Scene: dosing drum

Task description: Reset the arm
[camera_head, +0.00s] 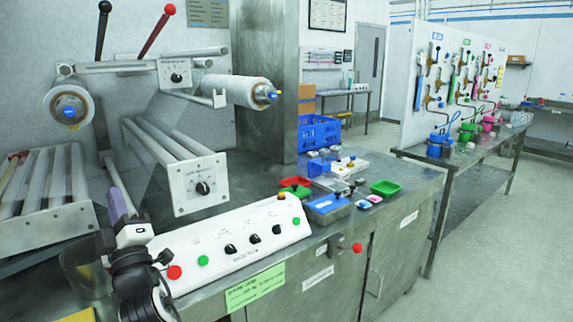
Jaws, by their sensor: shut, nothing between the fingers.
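My arm rises from the bottom left of the head view, with dark links and a pale wrist. My gripper (117,192) is shut and empty, at the left end of the white control box. It points up and away, in front of the roller machine; its fingertips are small and hard to make out. The white control box (215,255) lies on the metal counter with red and green buttons and black knobs. My wrist and forearm hide part of its left end.
The roller machine (190,185) stands close behind my gripper, with a film roll (235,90) jutting right. Red (296,182) and green (385,188) trays and a blue crate (318,132) are on the counter. The floor on the right is clear.

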